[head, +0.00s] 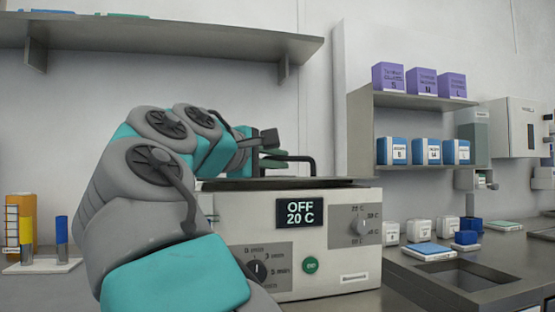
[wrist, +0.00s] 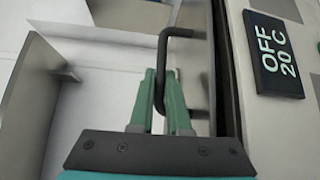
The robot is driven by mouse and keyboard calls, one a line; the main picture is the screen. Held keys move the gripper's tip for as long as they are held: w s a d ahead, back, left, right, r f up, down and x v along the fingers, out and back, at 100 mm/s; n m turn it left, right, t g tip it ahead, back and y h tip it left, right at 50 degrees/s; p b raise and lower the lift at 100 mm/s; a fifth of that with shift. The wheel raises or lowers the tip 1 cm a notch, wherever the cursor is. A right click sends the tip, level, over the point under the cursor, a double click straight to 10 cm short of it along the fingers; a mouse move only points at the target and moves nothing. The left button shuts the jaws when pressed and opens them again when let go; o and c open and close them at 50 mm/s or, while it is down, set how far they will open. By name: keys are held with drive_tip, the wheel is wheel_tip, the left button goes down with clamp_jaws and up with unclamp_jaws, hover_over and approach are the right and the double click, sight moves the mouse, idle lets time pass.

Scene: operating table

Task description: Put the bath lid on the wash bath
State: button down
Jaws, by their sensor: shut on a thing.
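The wash bath (head: 330,245) is a pale box on the counter. Its display (head: 300,213) reads OFF 20 C, and the display also shows in the wrist view (wrist: 274,54). The dark bath lid (head: 325,183) lies flat along the top of the bath, with a black bar handle (head: 312,165) standing up from it. My gripper (head: 278,157) is at this handle, above the bath. In the wrist view my gripper's green fingers (wrist: 166,100) are shut on the black handle (wrist: 163,50). I cannot tell whether the lid is fully seated, as my arm hides its left part.
A rack with blue and yellow tubes (head: 45,240) stands at the left. Shelves at the right hold purple boxes (head: 425,80) and blue-white boxes (head: 425,151). A sink (head: 465,275) and a blue-topped tray (head: 430,250) lie right of the bath. A wall shelf (head: 170,40) hangs above.

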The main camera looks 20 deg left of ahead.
drive_tip(key=shift+f+b, duration=0.4)
drive_tip(key=shift+f, duration=0.2)
idle(0.3)
drive_tip(key=c, duration=0.8)
unclamp_jaws()
drive_tip(key=v, duration=0.7)
drive_tip(key=shift+s+a+p, duration=0.15)
drive_tip(key=shift+s+p, duration=0.15)
drive_tip(key=shift+s, duration=0.05)
